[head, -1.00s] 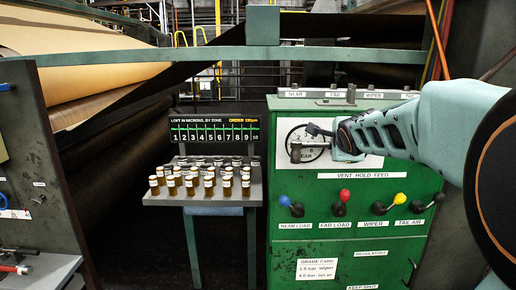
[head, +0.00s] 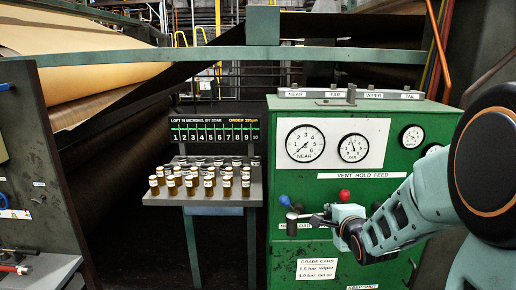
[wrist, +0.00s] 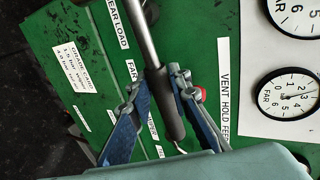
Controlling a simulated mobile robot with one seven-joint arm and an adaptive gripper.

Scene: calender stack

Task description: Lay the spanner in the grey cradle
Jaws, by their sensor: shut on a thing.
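The spanner shows in the wrist view as a steel shaft (wrist: 143,35) with a black grip (wrist: 168,110). My gripper (wrist: 160,82) is shut on the black grip, one blue finger on each side. In the head view my gripper (head: 332,217) is in front of the green panel at lever height. The spanner (head: 300,217) points left from it, with a dark block at its far end. I cannot make out the grey cradle for certain in either view.
The green panel (head: 290,258) carries gauges (head: 305,144) above and levers with a blue knob (head: 284,200) and a red knob (head: 344,196) close to my gripper. My arm hides the levers further right. Several bottles (head: 227,187) stand on a shelf to the left.

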